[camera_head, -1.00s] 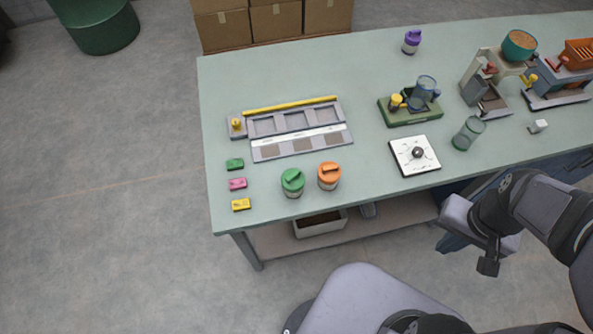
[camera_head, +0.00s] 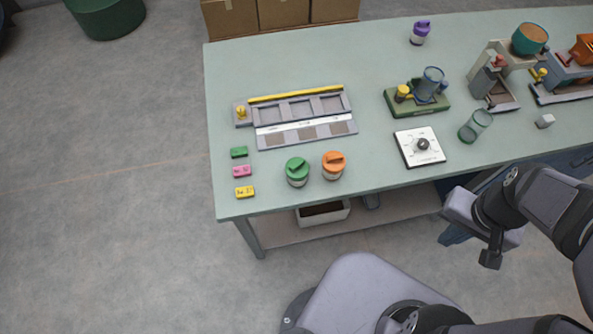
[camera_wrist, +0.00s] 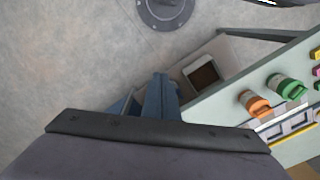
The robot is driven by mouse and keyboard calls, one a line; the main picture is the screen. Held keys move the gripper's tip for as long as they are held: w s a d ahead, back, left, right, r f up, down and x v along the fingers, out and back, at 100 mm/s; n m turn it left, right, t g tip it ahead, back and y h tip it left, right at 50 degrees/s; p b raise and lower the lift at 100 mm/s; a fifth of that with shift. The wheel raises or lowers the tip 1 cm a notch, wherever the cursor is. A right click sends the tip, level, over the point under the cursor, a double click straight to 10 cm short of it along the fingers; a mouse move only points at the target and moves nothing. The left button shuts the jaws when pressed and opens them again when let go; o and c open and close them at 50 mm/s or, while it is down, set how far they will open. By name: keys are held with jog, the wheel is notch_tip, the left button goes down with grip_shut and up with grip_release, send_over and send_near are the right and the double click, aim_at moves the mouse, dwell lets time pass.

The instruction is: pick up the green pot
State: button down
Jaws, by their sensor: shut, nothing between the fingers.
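The green pot (camera_head: 297,172), with a green lid and a pale lower body, stands upright near the front edge of the bench, left of an orange-lidded pot (camera_head: 334,166). In the wrist view the green pot (camera_wrist: 290,88) is at the right, beyond the orange pot (camera_wrist: 256,104). My gripper (camera_head: 490,259) is shut and empty, off the front edge of the bench at the lower right, well apart from both pots. In the wrist view a dark bar and grey body of my own arm fill the bottom; the fingertips are not clear.
Green, pink and yellow blocks (camera_head: 242,171) lie left of the pots. A slotted grey tray (camera_head: 305,131) lies behind them, a white dial plate (camera_head: 419,147) to the right. A glass cylinder (camera_head: 475,126) stands further right. A white bin (camera_head: 322,212) sits on the shelf below.

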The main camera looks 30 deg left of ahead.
jog(key=c, duration=0.9)
grip_release()
